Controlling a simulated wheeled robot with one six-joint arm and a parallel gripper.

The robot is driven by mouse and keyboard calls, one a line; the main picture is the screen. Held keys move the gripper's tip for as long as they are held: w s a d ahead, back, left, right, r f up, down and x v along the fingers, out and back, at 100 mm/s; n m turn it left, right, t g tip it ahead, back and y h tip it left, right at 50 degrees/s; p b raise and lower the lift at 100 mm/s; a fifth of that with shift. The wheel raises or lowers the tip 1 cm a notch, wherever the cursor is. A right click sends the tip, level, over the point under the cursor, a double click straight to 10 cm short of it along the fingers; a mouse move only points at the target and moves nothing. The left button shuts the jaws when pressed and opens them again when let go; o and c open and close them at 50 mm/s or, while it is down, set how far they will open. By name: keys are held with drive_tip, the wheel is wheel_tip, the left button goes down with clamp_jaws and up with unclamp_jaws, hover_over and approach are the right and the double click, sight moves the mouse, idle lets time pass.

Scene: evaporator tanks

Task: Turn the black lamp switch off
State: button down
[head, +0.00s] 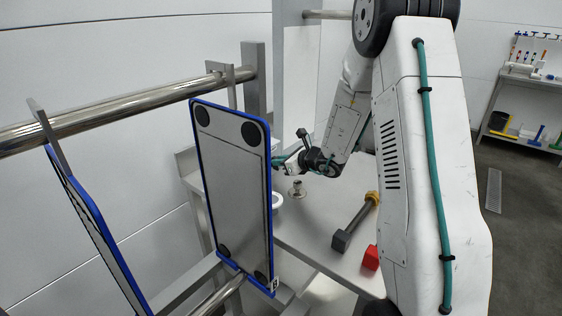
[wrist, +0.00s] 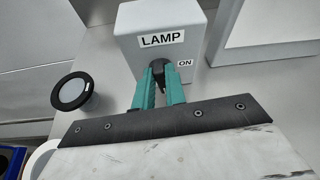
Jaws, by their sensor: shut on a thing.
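The grey lamp box (wrist: 155,18) carries a white LAMP label in the wrist view, with an ON label (wrist: 185,63) at the right of its front. The black lamp switch (wrist: 158,72) shows only as a dark bit between the teal fingers. My gripper (wrist: 160,68) is shut on it at the front of the box, and the fingers hide most of it. The switch's exact angle cannot be told. In the head view my gripper (head: 283,163) is partly behind the blue-edged panel, and the lamp box cannot be made out.
The blue-edged panel (head: 230,190) stands near my arm. The grey table (head: 310,235) holds a bolt-like bar (head: 355,222), a red block (head: 371,258) and a small metal fitting (head: 297,188). A round black-rimmed disc (wrist: 72,91) lies left of the lamp box.

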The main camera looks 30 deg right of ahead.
drive_tip(key=shift+d+m+y, duration=0.15)
drive_tip(key=shift+m+y, duration=0.15)
drive_tip(key=shift+m, duration=0.2)
drive_tip(key=c, duration=1.4)
unclamp_jaws()
drive_tip(key=shift+c, duration=0.2)
drive_tip(key=v, duration=0.7)
drive_tip(key=shift+s+d+r, duration=0.15)
drive_tip(key=shift+s+r, duration=0.1)
